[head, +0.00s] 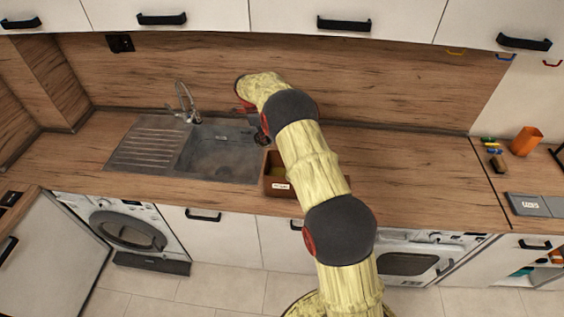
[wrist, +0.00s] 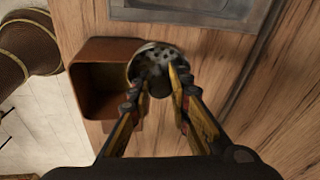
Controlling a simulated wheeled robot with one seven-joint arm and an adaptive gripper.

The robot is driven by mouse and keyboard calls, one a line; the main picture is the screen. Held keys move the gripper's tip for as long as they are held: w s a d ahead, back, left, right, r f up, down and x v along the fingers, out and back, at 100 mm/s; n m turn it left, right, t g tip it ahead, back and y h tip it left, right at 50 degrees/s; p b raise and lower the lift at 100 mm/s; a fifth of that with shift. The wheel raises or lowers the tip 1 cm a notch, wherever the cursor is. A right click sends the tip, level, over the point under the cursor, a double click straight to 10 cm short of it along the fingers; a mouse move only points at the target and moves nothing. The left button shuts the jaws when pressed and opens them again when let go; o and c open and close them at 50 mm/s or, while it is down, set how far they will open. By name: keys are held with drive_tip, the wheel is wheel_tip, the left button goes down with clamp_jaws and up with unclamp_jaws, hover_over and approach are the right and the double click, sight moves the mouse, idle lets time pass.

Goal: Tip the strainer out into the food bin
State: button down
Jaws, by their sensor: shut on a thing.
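The strainer (wrist: 153,60) is a small round grey metal cup with dark spots on its face. In the wrist view it sits between the fingers of my gripper (wrist: 155,76), which is shut on it. The strainer overlaps the edge of the food bin nearest the sink; how high it is above the rim I cannot tell. The food bin (wrist: 88,112) is an open brown box, left of the strainer in the wrist view. In the head view the bin (head: 279,187) stands on the counter right of the sink, partly behind my arm. Whether the strainer holds scraps is unclear.
The grey sink (head: 218,158) with its drainer and tap (head: 184,104) lies left of the bin. The counter (head: 420,185) right of my arm is clear up to an orange cup (head: 526,141) and small items at the far right. Wall cupboards hang above.

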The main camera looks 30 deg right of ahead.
drive_tip(key=shift+w+d+f+n+g+p, duration=0.15)
drive_tip(key=shift+w+f+g+p, duration=0.35)
drive_tip(key=shift+w+f, duration=0.15)
drive_tip(key=shift+w+d+f+n+g+p, duration=0.15)
drive_tip(key=shift+w+f+g+p, duration=0.3)
drive_tip(key=shift+w, duration=0.3)
drive_tip(key=shift+f, duration=0.2)
drive_tip(key=shift+w, duration=0.1)
